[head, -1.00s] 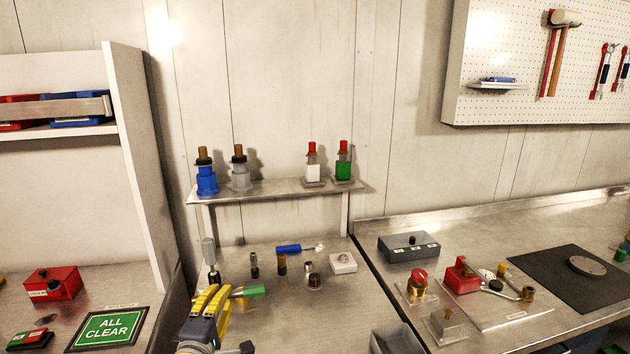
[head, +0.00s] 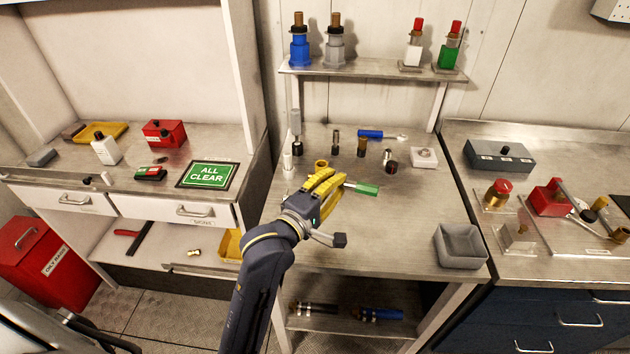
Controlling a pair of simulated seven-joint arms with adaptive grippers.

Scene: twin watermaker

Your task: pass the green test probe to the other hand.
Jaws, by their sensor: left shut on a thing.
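The green test probe (head: 366,189) shows in the head view, lying about level over the middle bench, its green end pointing right. My left gripper (head: 328,187), with yellow fingers, is shut on the probe's left part. The fingers hide that part. The gripper is over the bench top; I cannot tell how high above it the probe is. My right gripper is not in view.
A grey open bin (head: 461,246) stands at the bench's front right. Small fittings and a blue-handled tool (head: 371,134) lie behind the gripper. A raised shelf (head: 385,70) holds several bottle-like parts. Bare bench lies right of the probe.

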